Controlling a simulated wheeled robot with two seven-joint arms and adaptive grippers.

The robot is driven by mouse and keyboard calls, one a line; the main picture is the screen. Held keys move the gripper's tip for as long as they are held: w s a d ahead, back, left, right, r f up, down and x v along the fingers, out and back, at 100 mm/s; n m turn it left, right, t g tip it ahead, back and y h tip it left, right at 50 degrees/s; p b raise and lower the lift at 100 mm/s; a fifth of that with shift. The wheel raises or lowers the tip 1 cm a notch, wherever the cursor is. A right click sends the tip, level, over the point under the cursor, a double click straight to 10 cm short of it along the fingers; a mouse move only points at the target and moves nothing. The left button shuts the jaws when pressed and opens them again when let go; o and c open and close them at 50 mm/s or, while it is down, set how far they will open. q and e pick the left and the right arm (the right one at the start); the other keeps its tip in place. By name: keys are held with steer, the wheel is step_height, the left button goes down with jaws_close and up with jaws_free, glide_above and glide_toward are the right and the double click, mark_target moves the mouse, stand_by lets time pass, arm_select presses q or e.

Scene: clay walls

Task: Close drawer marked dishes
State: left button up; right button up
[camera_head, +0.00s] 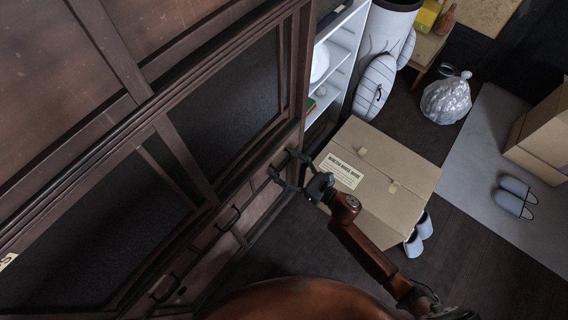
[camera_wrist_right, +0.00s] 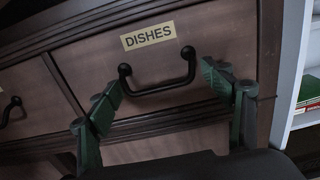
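The drawer marked DISHES (camera_wrist_right: 210,30) is a brown wooden front with a cream label (camera_wrist_right: 148,36) and a dark curved handle (camera_wrist_right: 157,76), seen in the right wrist view. Whether it stands slightly out from the cabinet, I cannot tell. My right gripper (camera_wrist_right: 162,82) is open, its green fingers spread on either side of the handle, close to the front. Contact is not clear. In the head view my right gripper (camera_head: 284,167) is at the cabinet's right-hand drawer, its fingers apart. My left gripper is not in view.
The tall dark wooden cabinet (camera_head: 160,118) has glass doors above the drawers. Another drawer handle (camera_head: 228,218) is to the left. A cardboard box (camera_head: 385,170) stands on the floor near my right arm. A white shelf (camera_head: 340,70) adjoins the cabinet. Slippers (camera_head: 513,196) lie farther right.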

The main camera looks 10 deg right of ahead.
steer(key=shift+s+d, duration=0.25)
steer(key=v, duration=1.1)
steer(key=shift+s+d, duration=0.15)
